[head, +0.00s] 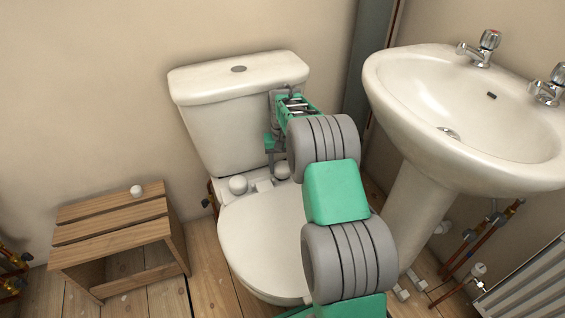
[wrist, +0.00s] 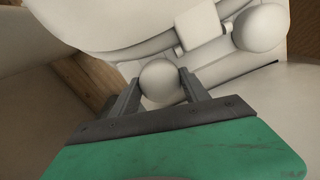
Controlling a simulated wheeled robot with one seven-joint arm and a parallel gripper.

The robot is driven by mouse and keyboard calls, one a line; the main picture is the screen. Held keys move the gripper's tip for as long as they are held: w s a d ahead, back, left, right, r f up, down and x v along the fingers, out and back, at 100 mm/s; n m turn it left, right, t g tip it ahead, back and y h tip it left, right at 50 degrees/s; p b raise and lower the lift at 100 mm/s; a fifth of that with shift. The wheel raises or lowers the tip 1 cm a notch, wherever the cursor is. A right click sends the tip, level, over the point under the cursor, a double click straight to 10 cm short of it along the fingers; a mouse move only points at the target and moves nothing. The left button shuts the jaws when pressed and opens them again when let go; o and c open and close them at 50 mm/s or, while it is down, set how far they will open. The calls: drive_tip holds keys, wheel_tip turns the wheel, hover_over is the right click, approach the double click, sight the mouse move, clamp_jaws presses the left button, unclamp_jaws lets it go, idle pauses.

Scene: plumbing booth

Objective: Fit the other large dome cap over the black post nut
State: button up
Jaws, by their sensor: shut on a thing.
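My gripper (wrist: 160,80) is shut on a white dome cap (wrist: 158,84), with one finger on each side of it. In the head view this cap (head: 283,171) shows below my gripper (head: 277,164), at the back right of the toilet seat. Another large white dome cap (wrist: 262,28) sits at the other end of the hinge; it also shows in the head view (head: 238,185). The black post nut is not visible; I cannot tell whether the held cap covers it or is apart from it.
A wooden stool (head: 110,232) stands left of the toilet, with a small white rounded piece (head: 136,191) on top. The cistern (head: 238,90) rises behind the hinge. The basin (head: 470,110) is close on the right. The closed seat lid (head: 262,240) is clear.

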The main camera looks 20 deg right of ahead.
drive_tip(key=shift+f, duration=0.6)
drive_tip(key=shift+f, duration=0.2)
drive_tip(key=shift+s+f, duration=0.15)
drive_tip(key=shift+f, duration=0.2)
drive_tip(key=c, duration=0.3)
drive_tip(key=o, duration=1.7)
drive_tip(key=shift+r, duration=0.1)
drive_tip(key=shift+r, duration=0.15)
wheel_tip(320, 180, up, 8)
drive_tip(key=p, duration=0.3)
drive_tip(key=shift+f, duration=0.2)
